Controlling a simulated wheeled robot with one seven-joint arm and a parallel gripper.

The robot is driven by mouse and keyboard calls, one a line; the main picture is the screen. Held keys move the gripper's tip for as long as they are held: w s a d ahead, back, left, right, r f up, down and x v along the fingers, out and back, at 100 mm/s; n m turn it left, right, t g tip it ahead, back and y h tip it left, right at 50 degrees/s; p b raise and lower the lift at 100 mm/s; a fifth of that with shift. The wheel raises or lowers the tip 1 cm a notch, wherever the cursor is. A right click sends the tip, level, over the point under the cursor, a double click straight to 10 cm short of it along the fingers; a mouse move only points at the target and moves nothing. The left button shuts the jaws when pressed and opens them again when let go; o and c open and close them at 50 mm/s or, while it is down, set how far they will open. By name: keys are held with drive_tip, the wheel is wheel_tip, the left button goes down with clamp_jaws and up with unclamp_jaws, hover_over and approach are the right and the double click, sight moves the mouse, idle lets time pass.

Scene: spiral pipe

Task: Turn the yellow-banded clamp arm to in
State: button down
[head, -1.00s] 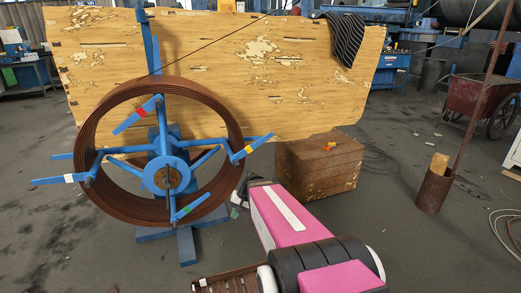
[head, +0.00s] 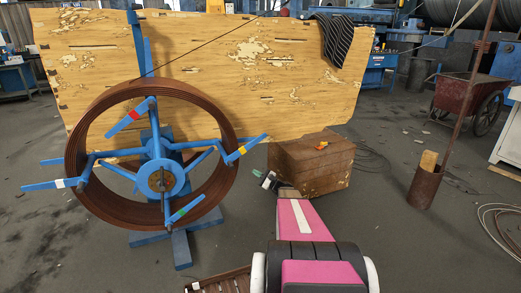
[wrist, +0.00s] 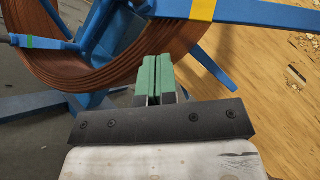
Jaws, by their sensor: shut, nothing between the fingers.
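The yellow-banded clamp arm (head: 255,143) is a blue bar with a yellow band, on the right side of the reel. It slants up and outward past the right rim of the brown coil (head: 222,115). In the wrist view the clamp arm (wrist: 265,14) crosses the top right, and its yellow band shows near the top edge. My gripper (head: 257,173) is below and right of the clamp arm. In the wrist view the green fingertips of my gripper (wrist: 154,68) are together and empty, below the clamp arm and apart from it in the picture.
The blue hub (head: 162,179) also carries red-, white- and green-banded arms. A brown box (head: 315,165) stands close behind and right of my gripper. A worn yellow panel (head: 200,60) stands behind the reel.

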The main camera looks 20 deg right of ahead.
drive_tip(key=w+d+m+t+h, duration=0.1)
drive_tip(key=d+m+t+h, duration=0.5)
drive_tip(key=d, duration=0.5)
drive_tip(key=w+a+r+y, duration=0.1)
drive_tip(key=w+a+r, duration=0.1)
drive_tip(key=r, duration=0.3)
drive_tip(key=w+a+r+t+y, duration=0.1)
drive_tip(key=w+a+r, duration=0.2)
drive_tip(key=w+r, duration=0.1)
drive_tip(key=shift+w+a+r, duration=0.35)
drive_tip(key=shift+w, duration=0.05)
drive_tip(key=shift+r+n, duration=0.1)
drive_tip(key=shift+n, duration=0.2)
